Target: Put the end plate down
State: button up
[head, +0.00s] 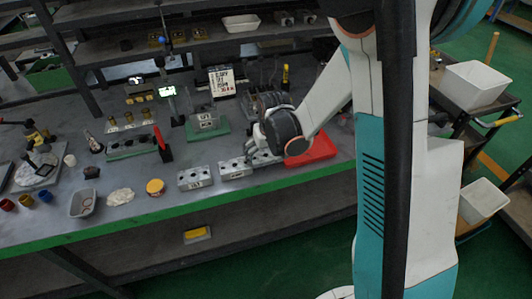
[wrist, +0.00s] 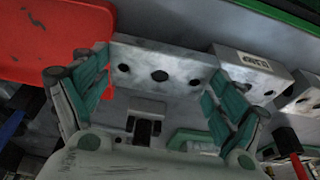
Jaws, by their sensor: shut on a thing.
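The end plate (wrist: 162,62), a grey metal block with a row of dark holes, lies between the two green-padded fingers of my gripper (wrist: 158,88) in the wrist view. The fingers are shut on its two ends. In the head view my gripper (head: 258,143) is low over the front part of the bench, and it largely hides the plate. A labelled grey valve block (wrist: 250,72) is close beside the plate in the wrist view. I cannot tell whether they touch, or whether the plate rests on the bench.
A red tray (head: 318,149) is right of my gripper; it also shows in the wrist view (wrist: 50,38). Two labelled blocks (head: 195,178) (head: 235,168) stand to the left. A yellow tin (head: 155,187) and a green-based fixture (head: 208,130) are nearby.

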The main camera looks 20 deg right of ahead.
jog(key=o, duration=1.1)
jog(key=shift+c, duration=0.2)
jog(key=shift+r+p, duration=0.65)
jog(key=shift+p, duration=0.05)
jog(key=p+v, duration=0.4)
jog(key=v, duration=0.9)
jog(key=s+r+t, duration=0.2)
jog(key=s+r, duration=0.4)
jog(key=s, duration=0.3)
jog(key=s+r+t, duration=0.2)
jog(key=s+r, duration=0.5)
jog(key=s, duration=0.3)
jog(key=shift+s, duration=0.1)
